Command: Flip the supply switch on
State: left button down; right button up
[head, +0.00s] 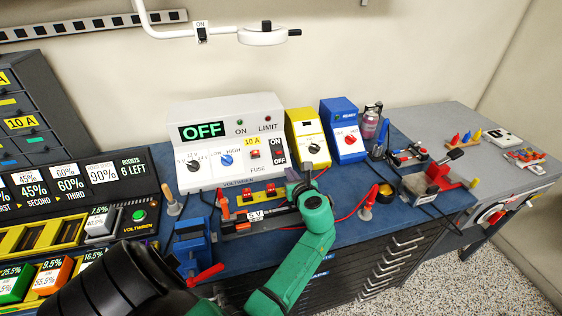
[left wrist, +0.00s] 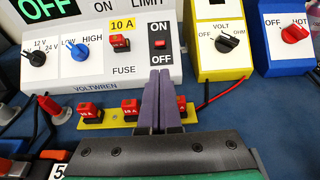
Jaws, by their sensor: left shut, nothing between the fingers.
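The supply (head: 222,118) is a white sloped box whose display (head: 203,130) reads OFF in green. Its supply switch (head: 278,152) sits at the right end of the panel, between an ON label above and an OFF label below. My left gripper (head: 294,178) is shut and empty, just in front of the switch. My right gripper is out of view.
A yellow meter (head: 305,122) and a blue box (head: 342,118) stand right of the supply. A yellow strip with red fuses (left wrist: 112,118) lies below the panel. Red leads cross the blue bench. A blue vise (head: 191,240) is at the front left. A lamp arm hangs above.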

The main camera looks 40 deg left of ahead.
aim_at(278, 152)
pick_arm(q)
jog(key=b+x, duration=0.2)
jog(key=x, duration=0.1)
jog(key=b+x, duration=0.3)
jog(key=f+b+x, duration=0.1)
jog(key=b+x, duration=0.2)
jog(key=x, duration=0.1)
jog(key=shift+w+a+r, duration=0.15)
jog(key=shift+w+a, duration=0.05)
jog(key=shift+a, duration=0.15)
jog(key=shift+r, duration=0.1)
